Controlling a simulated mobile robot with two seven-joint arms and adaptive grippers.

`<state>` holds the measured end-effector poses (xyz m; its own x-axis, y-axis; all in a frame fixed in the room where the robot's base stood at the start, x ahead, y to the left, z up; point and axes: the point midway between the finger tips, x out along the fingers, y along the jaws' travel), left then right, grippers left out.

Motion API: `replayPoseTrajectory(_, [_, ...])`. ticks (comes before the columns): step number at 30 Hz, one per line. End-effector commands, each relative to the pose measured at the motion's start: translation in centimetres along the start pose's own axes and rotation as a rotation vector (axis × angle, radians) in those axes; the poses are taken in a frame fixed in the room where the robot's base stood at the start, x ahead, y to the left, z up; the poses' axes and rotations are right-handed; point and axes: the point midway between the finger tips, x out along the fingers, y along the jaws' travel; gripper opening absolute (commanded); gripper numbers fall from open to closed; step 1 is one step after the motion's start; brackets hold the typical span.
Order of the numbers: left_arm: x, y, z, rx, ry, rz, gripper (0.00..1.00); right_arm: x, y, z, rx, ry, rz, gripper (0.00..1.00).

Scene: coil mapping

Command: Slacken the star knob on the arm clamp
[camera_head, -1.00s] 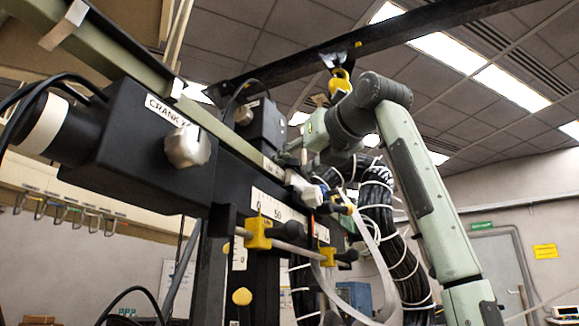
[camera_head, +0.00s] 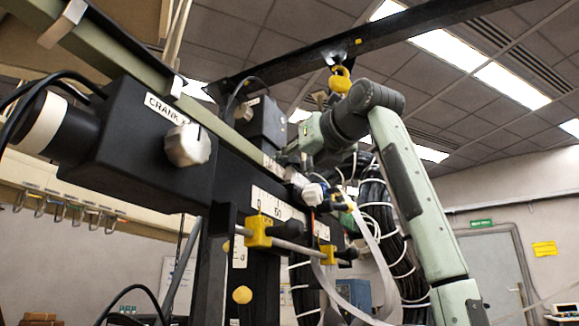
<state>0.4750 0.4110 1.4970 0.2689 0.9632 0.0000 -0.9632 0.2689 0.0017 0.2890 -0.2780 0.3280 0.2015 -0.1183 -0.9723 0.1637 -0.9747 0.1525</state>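A pale lobed knob (camera_head: 187,146) sits on the front of a black box (camera_head: 135,150) labelled CRANK. A small white and blue part (camera_head: 314,193), perhaps another knob, is by the scale rail at centre. I cannot tell which one is on the arm clamp. My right arm comes in from the right and bends down-left to the machine at centre. My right gripper (camera_head: 303,168) is small and crowded among parts there; its fingers are not clear. My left gripper is out of view.
A thick bundle of black cables (camera_head: 377,220) with white ties hangs beside my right arm. Yellow clamps (camera_head: 258,231) hold a rod below the scale (camera_head: 277,205). A dark overhead beam (camera_head: 400,30) crosses above. Open room lies at the right, toward the door (camera_head: 492,270).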

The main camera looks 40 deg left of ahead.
Motion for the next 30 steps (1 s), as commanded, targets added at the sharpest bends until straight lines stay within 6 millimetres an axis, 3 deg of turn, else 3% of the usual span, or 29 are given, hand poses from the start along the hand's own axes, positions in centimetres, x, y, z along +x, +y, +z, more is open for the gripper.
replayPoseTrajectory(8, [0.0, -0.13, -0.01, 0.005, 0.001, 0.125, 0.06, -0.03, -0.08, -0.02, 0.001, 0.0, -0.001, 0.4])
replayPoseTrajectory(22, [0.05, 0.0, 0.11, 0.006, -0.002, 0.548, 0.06, -0.05, -0.2, -0.02, 0.002, 0.0, -0.003, 0.4])
replayPoseTrajectory(30, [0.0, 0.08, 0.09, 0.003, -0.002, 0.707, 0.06, -0.05, -0.21, 0.05, 0.002, 0.0, -0.003, 0.4])
